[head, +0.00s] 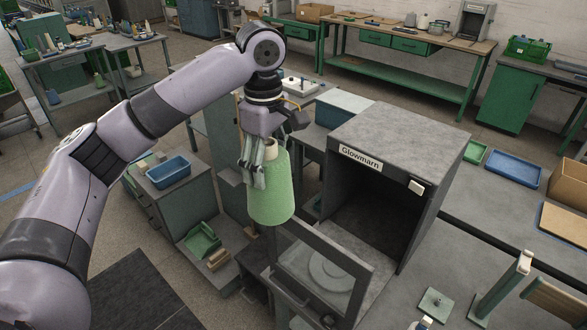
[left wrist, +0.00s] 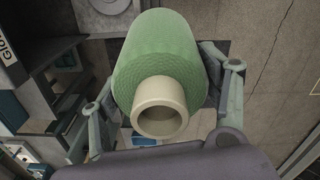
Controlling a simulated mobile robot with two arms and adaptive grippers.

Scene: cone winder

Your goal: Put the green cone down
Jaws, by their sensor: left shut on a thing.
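The green cone (head: 270,190) hangs in the air in the head view, its narrow cream tube end up and its wide end down. My left gripper (head: 256,172) is shut on it near the top, with fingers along its side. In the left wrist view the green cone (left wrist: 160,62) fills the middle, its cream tube mouth (left wrist: 160,107) toward the camera, with a finger of my left gripper (left wrist: 158,100) on each side. My right gripper is not in view.
A grey box labelled Glowmarn (head: 405,140) stands open-fronted right of the cone, its windowed door (head: 320,275) swung out in front. A blue bin (head: 168,171) sits on a cabinet at left. Blue tray (head: 514,167) and green tray (head: 475,153) lie on the right bench.

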